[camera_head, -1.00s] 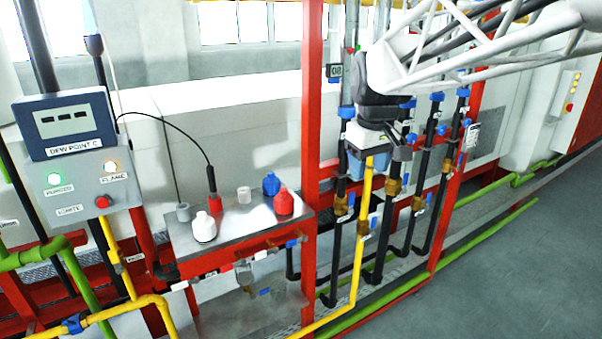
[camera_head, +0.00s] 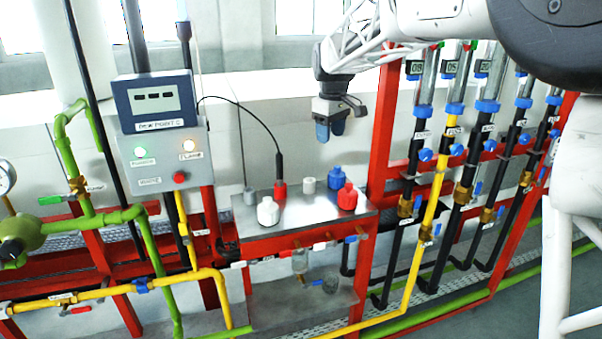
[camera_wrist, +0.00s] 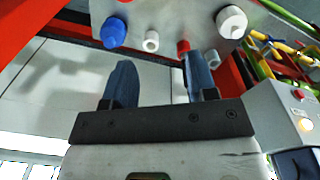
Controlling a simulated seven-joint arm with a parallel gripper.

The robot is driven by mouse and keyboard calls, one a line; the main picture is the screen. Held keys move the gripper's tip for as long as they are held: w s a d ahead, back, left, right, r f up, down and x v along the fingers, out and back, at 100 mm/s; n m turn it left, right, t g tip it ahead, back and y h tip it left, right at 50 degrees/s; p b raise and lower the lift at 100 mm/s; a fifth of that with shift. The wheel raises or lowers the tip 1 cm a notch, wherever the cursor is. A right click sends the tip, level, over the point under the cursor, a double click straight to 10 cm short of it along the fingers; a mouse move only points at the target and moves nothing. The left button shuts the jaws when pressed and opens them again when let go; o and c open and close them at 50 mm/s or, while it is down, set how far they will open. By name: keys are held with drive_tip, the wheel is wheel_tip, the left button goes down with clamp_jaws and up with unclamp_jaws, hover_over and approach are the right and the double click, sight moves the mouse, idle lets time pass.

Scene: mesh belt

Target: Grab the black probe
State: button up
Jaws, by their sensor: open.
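The black probe (camera_head: 279,166) stands upright in a red holder (camera_head: 280,189) on a metal shelf (camera_head: 300,238). A thin black cable (camera_head: 243,106) runs from its top to the grey dew point box (camera_head: 160,150). My gripper (camera_head: 331,132) is up and to the right of the probe, above the back of the shelf, apart from it. Its two blue fingers are spread and empty. In the wrist view my gripper (camera_wrist: 159,76) is open, with a red piece (camera_wrist: 183,46) near the right finger; I cannot clearly make out the probe there.
On the shelf stand a white bottle (camera_head: 268,212), a grey cup (camera_head: 249,196), a pale cup (camera_head: 309,185), a blue bottle (camera_head: 337,178) and a red bottle (camera_head: 347,197). A red post (camera_head: 381,150) rises right of the shelf. Pipes with valves stand farther right.

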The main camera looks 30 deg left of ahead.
sight(279, 153)
drive_tip(key=a+f+n, duration=0.1)
drive_tip(key=a, duration=0.4)
drive_tip(key=a+f+n, duration=0.1)
drive_tip(key=a+f, duration=0.1)
drive_tip(key=a, duration=0.4)
drive_tip(key=w+a+f+n, duration=0.1)
drive_tip(key=a, duration=0.5)
drive_tip(key=shift+f, duration=0.25)
drive_tip(key=shift+f, duration=1.3)
drive_tip(key=shift+w+f, duration=0.2)
drive_tip(key=shift+f, duration=2.4)
drive_tip(key=shift+c, duration=0.3)
clamp_jaws()
